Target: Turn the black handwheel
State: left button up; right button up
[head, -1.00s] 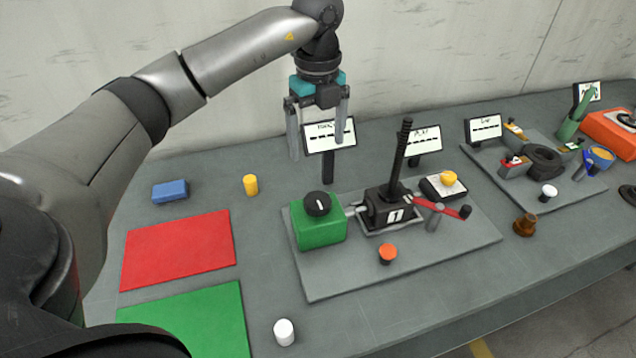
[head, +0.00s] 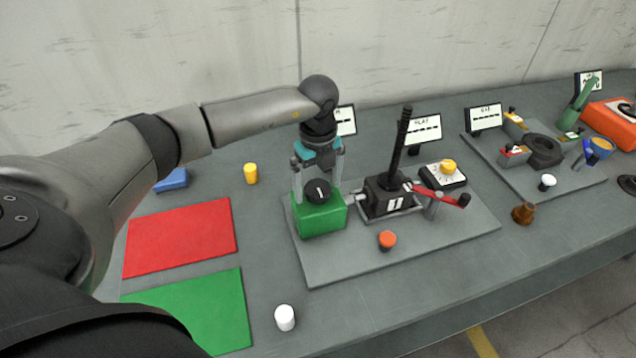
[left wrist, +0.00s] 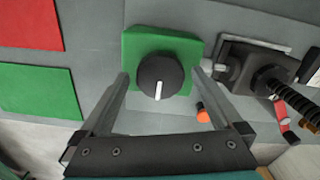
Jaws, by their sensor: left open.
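The black handwheel (head: 318,191), a round knob with a white line, sits on top of a green box (head: 321,220). In the left wrist view the handwheel (left wrist: 160,76) lies between the two fingers, with the white line pointing down in the picture. My left gripper (head: 317,186) is open and points down over the box, one finger on each side of the handwheel. In the left wrist view, gaps show between the handwheel and both fingers (left wrist: 160,80). My right gripper is not in view.
A grey board (head: 340,264) carries the green box, a black lever unit (head: 388,200), an orange button (head: 387,240) and a red lever (head: 437,196). A yellow cylinder (head: 250,174) and a white cylinder (head: 285,317) stand nearby. Red (head: 180,237) and green (head: 200,305) mats lie left.

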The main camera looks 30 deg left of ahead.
pick_arm(q)
jog(key=c, duration=1.3)
